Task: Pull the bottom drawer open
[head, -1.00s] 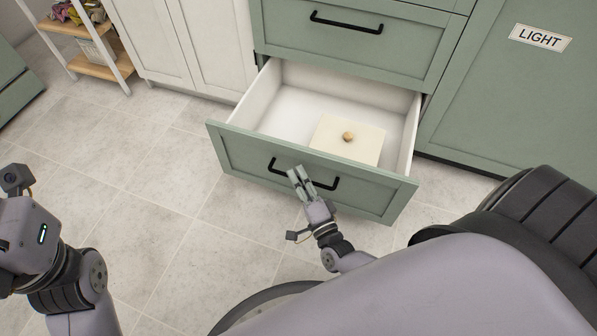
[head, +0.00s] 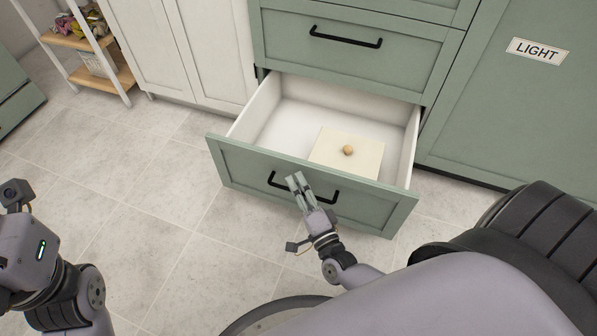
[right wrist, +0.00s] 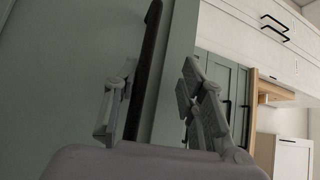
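The bottom drawer (head: 240,168) is green-fronted and stands well open, its white inside showing in the head view. Its black bar handle (head: 331,197) is on the front panel. My right gripper (head: 300,182) is at the left-middle of this handle, its fingertips overlapping the bar in the picture. In the right wrist view the right gripper's (right wrist: 158,95) two fingers are spread, with the dark handle (right wrist: 150,50) showing between them, nearer the left finger. I cannot tell whether a finger touches it. My left wrist shows at the left edge; its fingers are out of frame.
A pale flat board (head: 330,158) with a small round tan knob (head: 348,150) lies in the drawer. A closed green drawer (head: 400,62) is above. A panel labelled LIGHT (head: 538,51) is at right, a shelf (head: 112,80) at far left. The tiled floor (head: 150,190) is clear.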

